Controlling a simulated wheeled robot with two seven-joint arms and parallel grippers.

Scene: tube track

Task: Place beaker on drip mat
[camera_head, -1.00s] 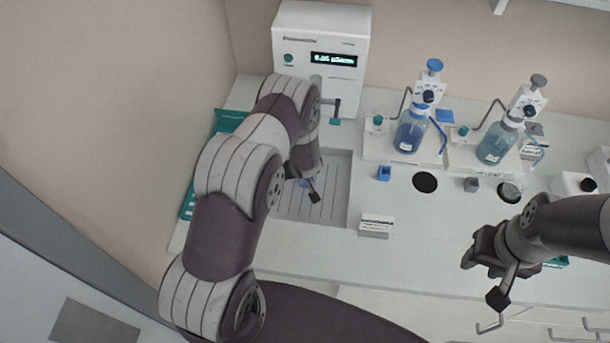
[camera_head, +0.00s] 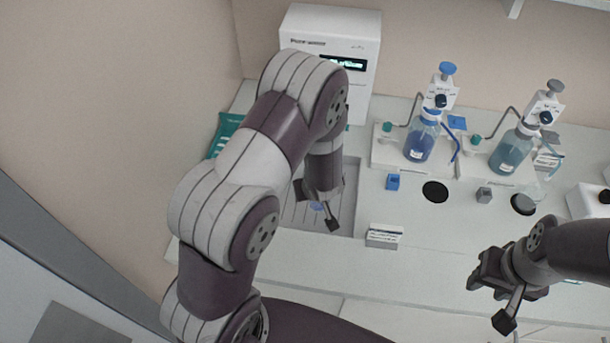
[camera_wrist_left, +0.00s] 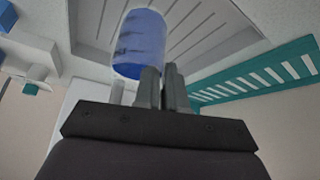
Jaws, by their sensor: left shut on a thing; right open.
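My left gripper (camera_head: 317,204) is over the ribbed grey basin and is shut on a beaker. In the left wrist view the beaker (camera_wrist_left: 140,45) holds blue liquid and sits at my left fingertips (camera_wrist_left: 161,88); in the head view only a small blue patch of it shows, the rest hidden by the gripper. Two dark round discs lie on the bench, and they look like drip mats: one bare black disc (camera_head: 435,191) in front of the blue bottle, and another disc (camera_head: 523,204) in front of the teal bottle. My right gripper (camera_head: 495,282) is open and empty at the right.
A white instrument (camera_head: 325,40) stands behind the basin (camera_head: 346,212). Blue (camera_head: 419,146) and teal (camera_head: 511,152) pump bottles stand behind the discs. A blue block (camera_head: 393,181), a grey block (camera_head: 484,195) and a label holder (camera_head: 384,235) are nearby. The front bench is clear.

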